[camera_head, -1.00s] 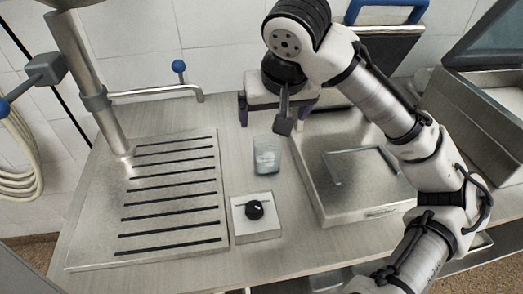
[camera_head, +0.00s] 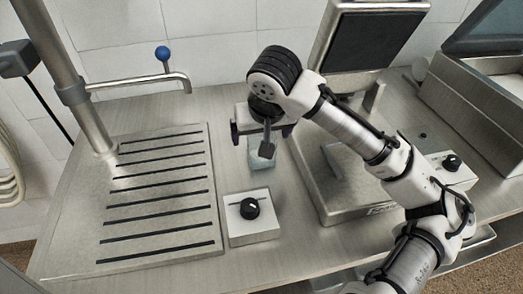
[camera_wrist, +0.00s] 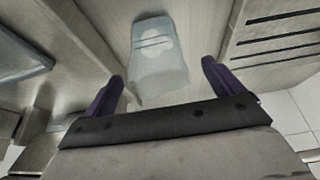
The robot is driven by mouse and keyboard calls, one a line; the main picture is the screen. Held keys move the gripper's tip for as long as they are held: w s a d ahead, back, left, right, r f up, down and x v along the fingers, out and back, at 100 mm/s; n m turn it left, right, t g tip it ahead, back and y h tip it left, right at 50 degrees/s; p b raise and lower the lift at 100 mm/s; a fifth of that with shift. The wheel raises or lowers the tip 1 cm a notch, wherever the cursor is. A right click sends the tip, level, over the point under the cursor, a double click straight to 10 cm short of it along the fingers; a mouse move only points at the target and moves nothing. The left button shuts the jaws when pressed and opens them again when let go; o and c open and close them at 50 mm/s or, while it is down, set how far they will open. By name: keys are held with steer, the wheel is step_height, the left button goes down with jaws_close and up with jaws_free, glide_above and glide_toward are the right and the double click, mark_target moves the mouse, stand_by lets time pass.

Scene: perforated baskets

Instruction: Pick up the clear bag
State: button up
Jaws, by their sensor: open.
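The clear bag (camera_head: 262,158) lies on the steel counter between the slotted drain board and the steel press-like appliance. It is pale blue-grey and see-through, and my gripper hides its far part in the head view. In the wrist view the whole bag (camera_wrist: 157,58) shows, with a pale label, lying ahead of my fingers and roughly between their lines. My gripper (camera_head: 262,132) is open and empty above the bag's far end. In the wrist view its two purple fingers (camera_wrist: 160,85) stand wide apart on either side of the bag's near end.
A slotted drain board (camera_head: 112,236) is at the left. A small box with a black knob (camera_head: 252,228) sits in front of the bag. A steel appliance (camera_head: 352,203) with a raised lid stands close on the right. A tap (camera_head: 135,84) is behind the drain board.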

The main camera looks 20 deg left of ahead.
steer(key=shift+p+x, duration=0.3)
steer(key=shift+x, duration=2)
steer(key=shift+d, duration=0.1)
steer(key=c, duration=1.1)
steer(key=shift+r, duration=0.1)
